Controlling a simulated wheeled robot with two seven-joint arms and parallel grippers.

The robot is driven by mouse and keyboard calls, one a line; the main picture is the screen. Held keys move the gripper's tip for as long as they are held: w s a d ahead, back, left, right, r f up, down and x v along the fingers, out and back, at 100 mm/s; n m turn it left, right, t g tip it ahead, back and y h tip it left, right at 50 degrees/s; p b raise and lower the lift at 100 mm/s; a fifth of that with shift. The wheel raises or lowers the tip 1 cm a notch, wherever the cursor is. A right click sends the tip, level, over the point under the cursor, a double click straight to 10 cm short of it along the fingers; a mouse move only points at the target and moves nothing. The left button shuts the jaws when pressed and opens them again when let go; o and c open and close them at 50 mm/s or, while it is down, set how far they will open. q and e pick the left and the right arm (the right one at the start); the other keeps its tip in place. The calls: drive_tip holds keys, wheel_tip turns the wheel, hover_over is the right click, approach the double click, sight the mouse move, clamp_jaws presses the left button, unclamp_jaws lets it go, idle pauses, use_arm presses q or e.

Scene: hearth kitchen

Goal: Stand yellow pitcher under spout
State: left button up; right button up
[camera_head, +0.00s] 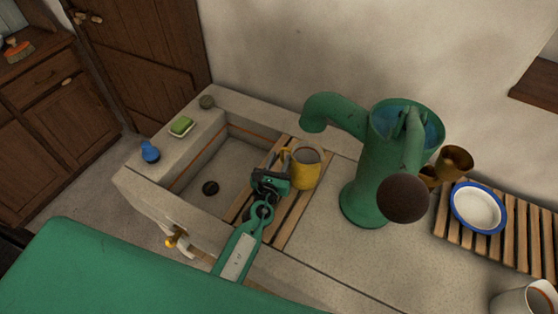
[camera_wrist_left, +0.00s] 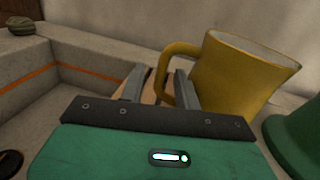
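The yellow pitcher (camera_head: 306,172) stands upright on a slatted wooden rack (camera_head: 287,225) at the right side of the stone sink, its handle toward the left. In the head view it appears below the spout (camera_head: 318,112) of the green pump (camera_head: 368,195); I cannot tell whether it is exactly beneath the spout's mouth. My left gripper (camera_head: 279,172) is at the handle side. In the left wrist view, the pitcher (camera_wrist_left: 235,80) is on the right, and its handle lies between the spread fingers of my left gripper (camera_wrist_left: 158,85), with a gap showing. My right gripper is not in view.
The sink basin (camera_head: 185,187) is open and empty left of the rack. A green soap (camera_head: 181,126) and a blue bottle (camera_head: 149,151) sit on its rim. Right of the pump are brass cups (camera_head: 455,162), a blue-rimmed plate (camera_head: 478,208) and a white mug (camera_head: 525,298).

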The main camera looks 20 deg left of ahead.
use_arm(q)
drive_tip(key=shift+r, duration=0.1)
drive_tip(key=shift+s, duration=0.15)
drive_tip(key=s+b, duration=0.2)
drive_tip(key=s, duration=0.8)
drive_tip(key=shift+s, duration=0.85)
